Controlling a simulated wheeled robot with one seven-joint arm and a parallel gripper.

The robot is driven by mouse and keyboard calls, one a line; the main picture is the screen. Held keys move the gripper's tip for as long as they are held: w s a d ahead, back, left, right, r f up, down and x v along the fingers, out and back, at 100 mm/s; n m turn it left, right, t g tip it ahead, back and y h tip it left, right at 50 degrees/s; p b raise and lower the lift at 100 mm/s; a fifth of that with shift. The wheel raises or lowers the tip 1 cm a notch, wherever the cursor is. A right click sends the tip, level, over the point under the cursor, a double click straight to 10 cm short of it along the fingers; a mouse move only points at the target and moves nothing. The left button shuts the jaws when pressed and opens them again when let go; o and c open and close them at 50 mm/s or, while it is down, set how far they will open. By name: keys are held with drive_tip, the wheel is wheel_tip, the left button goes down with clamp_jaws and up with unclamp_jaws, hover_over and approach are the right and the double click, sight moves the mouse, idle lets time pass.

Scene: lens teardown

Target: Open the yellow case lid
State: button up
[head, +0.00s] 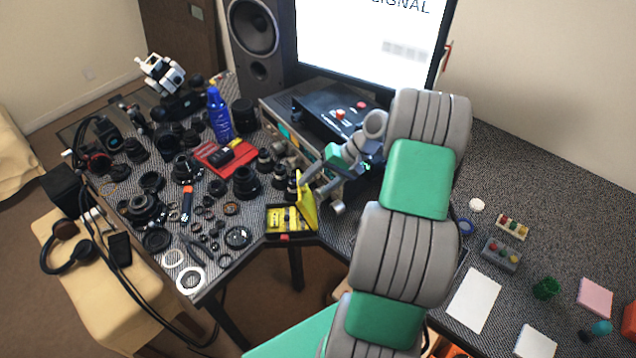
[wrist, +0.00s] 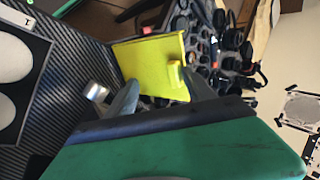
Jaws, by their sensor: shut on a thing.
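The yellow case (head: 285,234) sits near the front edge of the desk, with yellow contents in a dark base. Its yellow lid (head: 306,203) stands up, roughly upright, on the right side of the base. My gripper (head: 306,184) is at the lid's upper edge in the head view. In the wrist view the lid (wrist: 150,58) fills the space beyond the fingers, and my gripper (wrist: 160,92) is shut on its near edge. The case base is hidden in the wrist view.
Lens parts crowd the desk left of the case, with a red tray (head: 212,158) and a blue bottle (head: 219,115) among them. A control box (head: 335,112) and monitor (head: 370,45) stand behind. White paper (head: 474,298) lies on the right.

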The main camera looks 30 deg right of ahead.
drive_tip(key=v, duration=0.7)
drive_tip(key=shift+d+r, duration=0.25)
